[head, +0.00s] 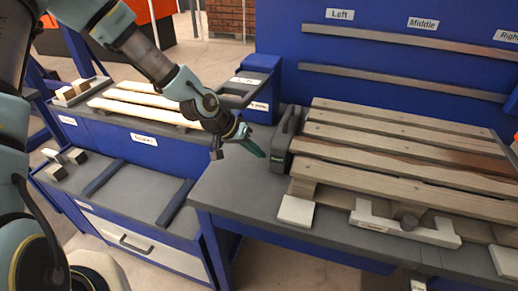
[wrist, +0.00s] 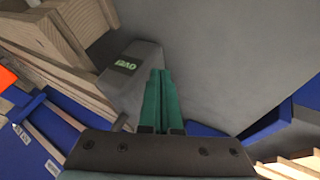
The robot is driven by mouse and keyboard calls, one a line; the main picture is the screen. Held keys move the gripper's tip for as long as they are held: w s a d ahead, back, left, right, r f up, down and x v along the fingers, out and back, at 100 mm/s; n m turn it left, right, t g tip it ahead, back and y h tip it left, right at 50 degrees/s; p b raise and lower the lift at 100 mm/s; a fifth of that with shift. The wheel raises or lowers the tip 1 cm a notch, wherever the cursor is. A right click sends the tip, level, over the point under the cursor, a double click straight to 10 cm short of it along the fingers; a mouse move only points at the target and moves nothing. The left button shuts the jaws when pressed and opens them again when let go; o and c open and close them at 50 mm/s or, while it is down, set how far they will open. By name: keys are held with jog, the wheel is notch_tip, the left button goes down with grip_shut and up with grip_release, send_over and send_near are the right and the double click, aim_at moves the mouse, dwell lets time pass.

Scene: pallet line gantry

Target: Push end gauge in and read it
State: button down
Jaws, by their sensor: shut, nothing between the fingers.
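The end gauge (head: 281,142) is a dark grey block with a handle-like top, standing on the grey bench at the left end of the wooden pallet (head: 390,160). I cannot tell whether it touches the pallet. In the wrist view the gauge (wrist: 143,57) shows a small dark display with green characters, tilted and too small to read surely. My gripper (head: 259,152) is just left of the gauge, pointing down towards it, with its green fingers shut and empty. The fingers (wrist: 160,72) reach beside the gauge in the wrist view; contact is unclear.
White pads (head: 296,211) lie at the front corners. A blue back panel with Left, Middle and Right labels stands behind. A second blue bench with pale slats (head: 140,110) is at left. Bare bench (head: 232,190) lies left of the gauge.

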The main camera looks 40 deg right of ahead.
jog(key=shift+s+d, duration=0.15)
jog(key=shift+s, duration=0.1)
jog(key=shift+s, duration=0.1)
